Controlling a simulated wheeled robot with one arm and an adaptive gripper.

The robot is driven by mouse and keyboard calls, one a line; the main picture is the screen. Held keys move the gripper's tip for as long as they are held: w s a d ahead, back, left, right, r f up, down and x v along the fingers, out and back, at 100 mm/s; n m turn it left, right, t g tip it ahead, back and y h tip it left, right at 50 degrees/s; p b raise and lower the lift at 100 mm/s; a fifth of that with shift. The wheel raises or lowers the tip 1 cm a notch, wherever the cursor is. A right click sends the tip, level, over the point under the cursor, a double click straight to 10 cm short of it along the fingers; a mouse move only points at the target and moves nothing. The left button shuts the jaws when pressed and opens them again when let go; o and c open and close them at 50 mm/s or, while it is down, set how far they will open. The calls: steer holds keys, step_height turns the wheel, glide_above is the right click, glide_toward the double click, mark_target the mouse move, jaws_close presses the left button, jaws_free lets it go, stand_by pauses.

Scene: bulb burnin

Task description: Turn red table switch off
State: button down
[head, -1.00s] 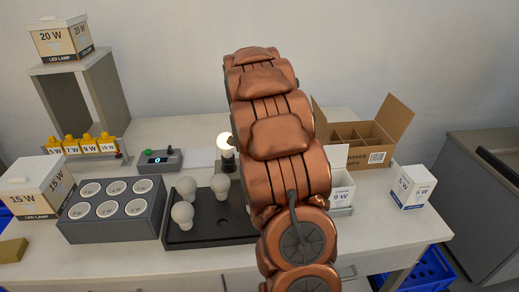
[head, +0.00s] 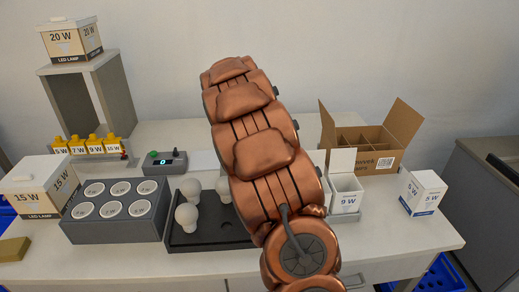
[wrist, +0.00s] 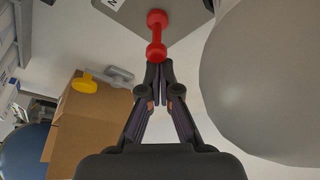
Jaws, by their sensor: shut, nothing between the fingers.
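The red switch (wrist: 157,36) shows in the wrist view as a red lever with a knob at each end, over a grey plate (wrist: 125,12) with a partly visible label. My gripper (wrist: 158,72) is shut and empty, its fingertips right at the lever's lower knob. I cannot tell whether they touch it. In the head view my arm covers the middle of the table, and neither the switch nor my gripper can be made out there.
A large grey rounded thing (wrist: 270,80) fills the wrist view's right side, close by. A cardboard box (wrist: 95,125) and a yellow round piece (wrist: 84,84) are at its left. In the head view, white bulbs (head: 187,216) stand in a black tray (head: 195,239) beside my arm.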

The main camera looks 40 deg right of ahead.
steer(key=shift+r, duration=0.75)
steer(key=shift+d, duration=0.55)
steer(key=d, duration=0.3)
steer(key=shift+w+r, duration=0.15)
steer(key=shift+w, duration=0.2)
steer(key=b+v, duration=0.1)
steer(key=v, duration=0.8)
steer(key=shift+s+r, duration=0.3)
steer(key=shift+r, duration=0.15)
